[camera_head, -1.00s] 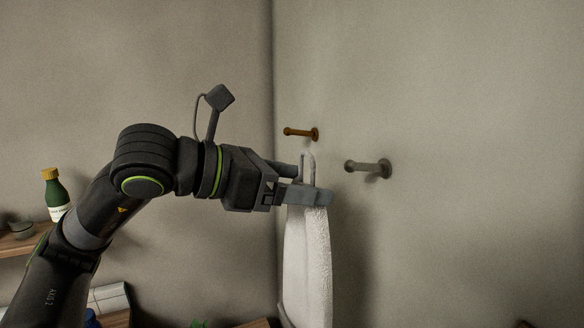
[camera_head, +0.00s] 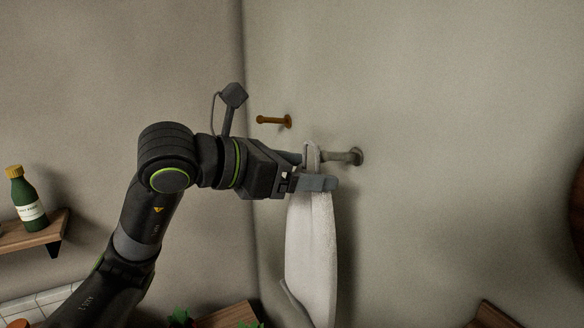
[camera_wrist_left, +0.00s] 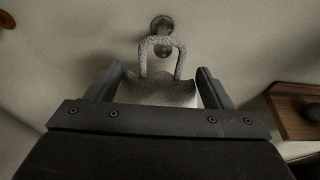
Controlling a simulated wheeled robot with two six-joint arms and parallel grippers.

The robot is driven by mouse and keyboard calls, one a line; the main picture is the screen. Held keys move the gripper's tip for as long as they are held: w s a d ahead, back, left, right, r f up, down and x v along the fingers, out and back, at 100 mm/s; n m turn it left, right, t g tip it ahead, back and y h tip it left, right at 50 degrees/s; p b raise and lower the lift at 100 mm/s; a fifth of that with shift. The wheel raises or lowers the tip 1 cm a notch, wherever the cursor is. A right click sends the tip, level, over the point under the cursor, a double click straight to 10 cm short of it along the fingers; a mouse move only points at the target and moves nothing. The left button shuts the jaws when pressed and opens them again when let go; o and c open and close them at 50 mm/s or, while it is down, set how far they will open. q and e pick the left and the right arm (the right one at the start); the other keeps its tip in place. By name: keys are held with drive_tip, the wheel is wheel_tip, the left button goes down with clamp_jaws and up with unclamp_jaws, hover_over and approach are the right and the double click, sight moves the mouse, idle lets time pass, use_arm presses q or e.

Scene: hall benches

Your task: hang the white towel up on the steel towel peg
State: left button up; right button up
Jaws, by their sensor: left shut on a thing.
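The white towel (camera_head: 312,255) hangs down from my left gripper (camera_head: 316,171), which is shut on its top, just below its loop. The loop (camera_head: 311,154) stands up above the fingers, at the free end of the steel towel peg (camera_head: 343,157) in the head view. In the left wrist view the towel top (camera_wrist_left: 160,91) sits between the fingers of the left gripper (camera_wrist_left: 159,70). There the loop (camera_wrist_left: 179,62) overlaps the steel peg (camera_wrist_left: 161,24); I cannot tell whether the peg's end is through it. My right gripper is not in view.
A brass peg (camera_head: 273,120) is on the same wall, left of and above the steel one. A green bottle (camera_head: 29,197) stands on a wooden shelf (camera_head: 38,231) at the left. A brown round thing (camera_head: 577,213) shows at the right edge.

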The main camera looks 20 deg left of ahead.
sight(326, 161)
use_arm(q)
drive_tip(key=shift+r+x, duration=0.25)
drive_tip(key=shift+x, duration=0.75)
drive_tip(key=shift+r+x, duration=0.2)
drive_tip(key=shift+x, duration=0.8)
drive_tip(key=shift+w+d+f+b, duration=0.6)
drive_tip(key=shift+f+b, duration=0.2)
drive_tip(key=shift+b, duration=0.45)
drive_tip(key=o, duration=1.4)
drive_tip(key=shift+a, duration=0.15)
